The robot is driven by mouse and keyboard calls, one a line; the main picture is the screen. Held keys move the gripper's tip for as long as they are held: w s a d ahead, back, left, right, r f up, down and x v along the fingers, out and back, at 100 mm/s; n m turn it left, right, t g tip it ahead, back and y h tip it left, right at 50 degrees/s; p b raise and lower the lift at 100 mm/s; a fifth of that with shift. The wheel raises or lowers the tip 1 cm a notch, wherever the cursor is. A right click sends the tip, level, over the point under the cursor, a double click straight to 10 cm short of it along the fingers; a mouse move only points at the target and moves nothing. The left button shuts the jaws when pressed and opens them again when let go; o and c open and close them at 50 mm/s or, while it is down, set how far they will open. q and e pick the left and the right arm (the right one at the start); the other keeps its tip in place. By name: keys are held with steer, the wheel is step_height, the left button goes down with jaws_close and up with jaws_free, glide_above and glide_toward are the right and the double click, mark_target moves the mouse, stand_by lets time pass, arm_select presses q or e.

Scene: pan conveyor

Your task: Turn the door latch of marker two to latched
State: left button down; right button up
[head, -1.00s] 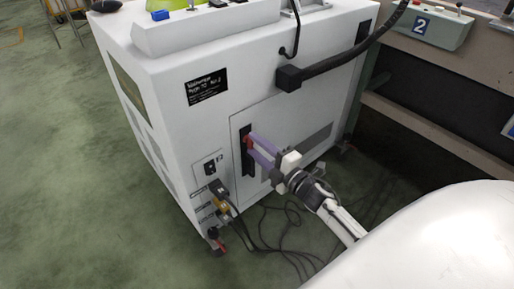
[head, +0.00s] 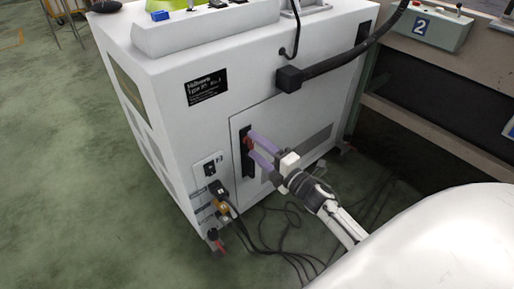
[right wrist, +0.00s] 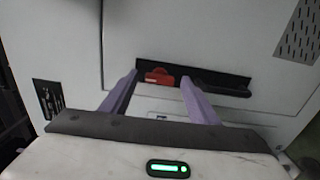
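The door latch is a red handle (head: 250,143) in a dark upright recess on the white machine's door panel (head: 310,122). In the right wrist view the red handle (right wrist: 159,77) sits inside the dark recess (right wrist: 222,82), toward its left end. My right gripper (head: 253,145) has two purple fingers pointing at the recess. In the right wrist view its fingers (right wrist: 158,92) stand apart on both sides of the red handle, with visible gaps; contact cannot be made out. My left gripper is out of view.
The white machine (head: 170,105) stands on a green floor. Cables plug into its lower side and lie on the floor (head: 290,235) below my right arm. A thick black hose (head: 345,63) runs above the door. A beige rail frame (head: 440,140) stands at right.

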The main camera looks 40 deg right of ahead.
arm_select(q)
steer(key=p, duration=0.1)
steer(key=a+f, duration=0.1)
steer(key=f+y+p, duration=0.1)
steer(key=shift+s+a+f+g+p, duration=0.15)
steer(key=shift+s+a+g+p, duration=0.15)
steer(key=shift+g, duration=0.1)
arm_select(e)
steer(key=s, duration=1)
steer(key=shift+s+d, duration=0.2)
steer(key=shift+d, duration=0.2)
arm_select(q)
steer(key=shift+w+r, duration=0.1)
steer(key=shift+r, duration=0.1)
